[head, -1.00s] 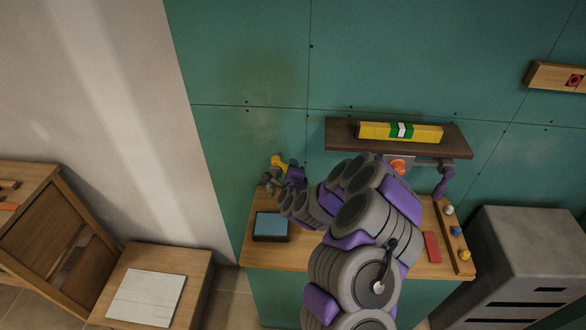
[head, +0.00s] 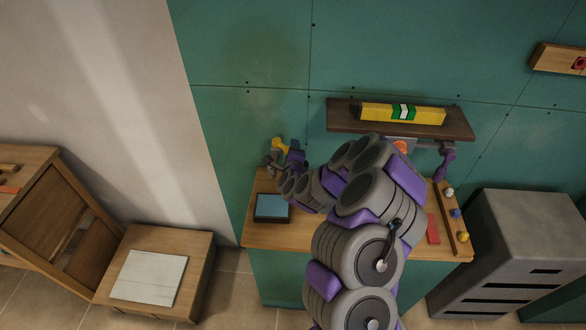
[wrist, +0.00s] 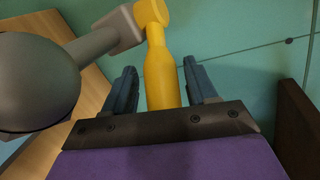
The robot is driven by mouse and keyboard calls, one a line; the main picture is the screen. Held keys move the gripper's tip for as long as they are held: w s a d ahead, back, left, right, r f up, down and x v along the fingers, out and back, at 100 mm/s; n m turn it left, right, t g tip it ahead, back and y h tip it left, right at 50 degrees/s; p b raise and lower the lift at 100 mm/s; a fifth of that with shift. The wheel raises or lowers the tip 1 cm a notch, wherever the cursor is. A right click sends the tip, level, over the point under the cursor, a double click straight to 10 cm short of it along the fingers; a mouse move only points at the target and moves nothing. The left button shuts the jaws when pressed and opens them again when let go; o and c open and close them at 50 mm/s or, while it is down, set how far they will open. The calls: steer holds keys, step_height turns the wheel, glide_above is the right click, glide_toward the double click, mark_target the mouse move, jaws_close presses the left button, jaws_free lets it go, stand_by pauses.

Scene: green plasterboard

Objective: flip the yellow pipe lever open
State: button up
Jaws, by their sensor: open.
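The yellow pipe lever (wrist: 160,70) stands upright in the wrist view, its round pivot end at the top beside a grey pipe fitting (wrist: 100,45). In the head view the lever (head: 279,145) shows small near the green wall, above the left end of the workbench. My gripper (wrist: 160,85) is open, with one blue-grey finger on each side of the lever's handle. Gaps show between the handle and both fingers. The lower end of the handle is hidden behind the gripper's dark front plate. In the head view my gripper (head: 295,158) is just right of the lever.
A wooden workbench (head: 330,238) holds a blue-topped box (head: 272,207) and a red block (head: 433,229). A brown shelf (head: 345,118) with a yellow level (head: 425,115) is on the wall to the right. A grey cabinet (head: 525,235) stands right of the bench.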

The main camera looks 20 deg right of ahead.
steer(key=p+v, duration=0.4)
steer(key=v, duration=0.4)
steer(key=shift+s, duration=0.2)
steer(key=shift+s+d+p, duration=0.1)
steer(key=shift+d+p, duration=0.05)
steer(key=shift+p, duration=0.35)
steer(key=p+v, duration=0.8)
steer(key=p, duration=0.8)
steer(key=shift+a, duration=0.2)
